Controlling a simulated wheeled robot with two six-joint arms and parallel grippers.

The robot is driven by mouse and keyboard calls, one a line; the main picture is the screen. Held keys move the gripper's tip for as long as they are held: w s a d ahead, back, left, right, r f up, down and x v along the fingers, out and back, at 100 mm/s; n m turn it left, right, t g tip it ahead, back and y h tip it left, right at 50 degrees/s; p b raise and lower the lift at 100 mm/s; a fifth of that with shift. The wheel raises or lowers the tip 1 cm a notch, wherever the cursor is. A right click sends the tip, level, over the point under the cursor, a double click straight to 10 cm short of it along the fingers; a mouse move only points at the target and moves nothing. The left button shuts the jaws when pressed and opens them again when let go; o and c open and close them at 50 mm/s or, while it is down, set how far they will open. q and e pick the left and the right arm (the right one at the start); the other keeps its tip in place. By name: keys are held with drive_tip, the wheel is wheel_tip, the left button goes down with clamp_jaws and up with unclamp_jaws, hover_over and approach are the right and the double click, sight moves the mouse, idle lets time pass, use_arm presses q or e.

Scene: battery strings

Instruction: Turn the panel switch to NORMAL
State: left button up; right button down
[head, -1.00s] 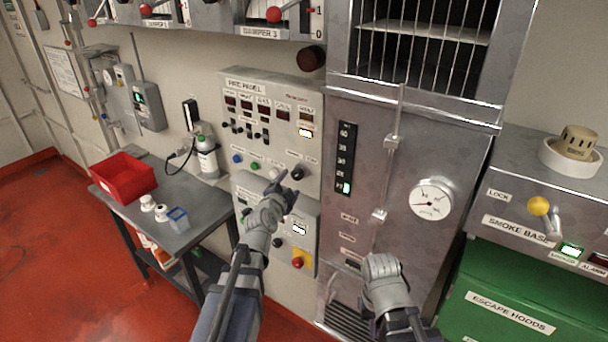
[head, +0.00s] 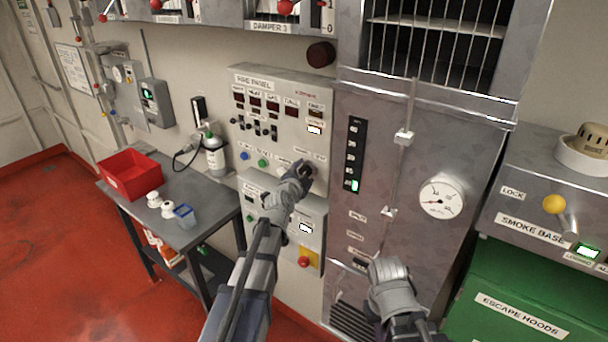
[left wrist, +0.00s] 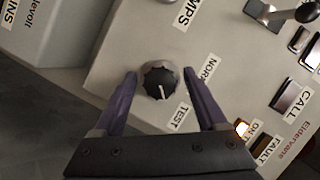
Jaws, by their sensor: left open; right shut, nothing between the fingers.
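The panel switch is a round black knob (left wrist: 160,82) with a white pointer line in the left wrist view. Its pointer is directed down and slightly right, nearer the TEST label (left wrist: 180,117) than the label reading NORM, partly hidden (left wrist: 208,68). My left gripper (left wrist: 160,73) is open, with one finger on each side of the knob; I cannot tell whether they touch it. In the head view my left gripper (head: 302,168) is at the lower right of the fire panel (head: 277,108) and mostly hides the knob. My right gripper (head: 388,270) is shut and empty before the metal cabinet.
A lower box with a red button (head: 303,262) is under the panel. A grey table (head: 215,190) with a red bin (head: 130,175) and a bottle (head: 214,155) stands left. The metal cabinet with a gauge (head: 441,198) and vertical rod (head: 397,165) is right of the panel.

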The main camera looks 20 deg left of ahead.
use_arm(q)
clamp_jaws()
idle(0.4)
drive_tip(key=n+g+h+p, duration=0.1)
drive_tip(key=n+p, duration=0.1)
drive_tip(key=shift+r+n, duration=0.1)
drive_tip(key=shift+n, duration=0.2)
drive_tip(key=n+g+h+p, duration=0.1)
drive_tip(key=n+h, duration=0.1)
drive_tip(key=n, duration=0.1)
drive_tip(key=shift+a, duration=0.1)
drive_tip(key=n+g+h, duration=0.1)
drive_tip(key=n+h, duration=0.1)
drive_tip(key=n, duration=0.1)
drive_tip(key=n+h, duration=0.2)
drive_tip(key=n, duration=0.1)
drive_tip(key=shift+f+g+b, duration=0.2)
drive_tip(key=shift+g+b, duration=0.1)
idle(0.3)
drive_tip(key=shift+n+h, duration=0.3)
drive_tip(key=shift+n, duration=0.1)
unclamp_jaws()
drive_tip(key=shift+r, duration=0.1)
